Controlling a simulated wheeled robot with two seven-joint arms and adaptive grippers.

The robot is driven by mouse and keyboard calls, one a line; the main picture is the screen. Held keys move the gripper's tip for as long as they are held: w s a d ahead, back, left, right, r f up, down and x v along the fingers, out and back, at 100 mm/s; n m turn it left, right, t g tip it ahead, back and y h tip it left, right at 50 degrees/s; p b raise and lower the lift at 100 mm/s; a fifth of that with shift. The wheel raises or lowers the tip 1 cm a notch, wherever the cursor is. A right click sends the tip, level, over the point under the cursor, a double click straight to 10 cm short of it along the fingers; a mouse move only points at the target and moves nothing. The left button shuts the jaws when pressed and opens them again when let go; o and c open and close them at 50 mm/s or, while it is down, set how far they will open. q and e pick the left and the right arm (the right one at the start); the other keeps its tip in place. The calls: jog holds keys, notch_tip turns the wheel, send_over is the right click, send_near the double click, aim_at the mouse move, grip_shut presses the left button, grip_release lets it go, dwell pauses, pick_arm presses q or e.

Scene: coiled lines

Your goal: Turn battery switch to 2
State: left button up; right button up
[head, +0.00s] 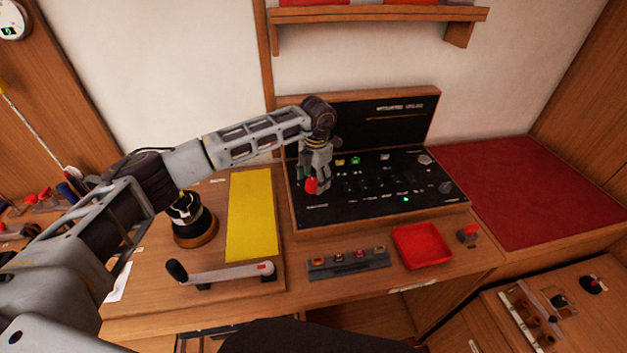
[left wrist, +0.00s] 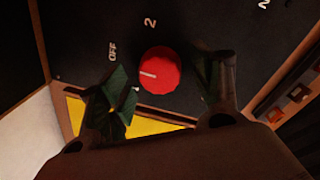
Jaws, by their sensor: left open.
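The battery switch is a red round knob (left wrist: 160,70) with a white pointer mark on a black panel. In the left wrist view the mark points left, nearer the "OFF" label (left wrist: 112,51) than the "2" label (left wrist: 150,22). In the head view the knob (head: 311,186) shows at the panel's lower left, partly hidden by my gripper. My left gripper (head: 317,182) is open over it. Its fingers (left wrist: 165,88) stand on either side of the knob in the left wrist view, with gaps showing; I cannot tell their exact depth. My right gripper is not in view.
The black panel (head: 380,208) holds several other knobs and a lit green light (head: 406,199). In front are a red tray (head: 422,246) and a grey switch strip (head: 348,264). A crank handle (head: 222,273), yellow mat (head: 252,215) and winch (head: 193,218) are at left. A shelf (head: 375,14) hangs above.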

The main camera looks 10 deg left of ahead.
pick_arm(q)
jog(key=shift+f, duration=0.6)
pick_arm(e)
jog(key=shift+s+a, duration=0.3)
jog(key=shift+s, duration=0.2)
pick_arm(q)
jog(key=c, duration=1)
jog(key=shift+c, duration=0.2)
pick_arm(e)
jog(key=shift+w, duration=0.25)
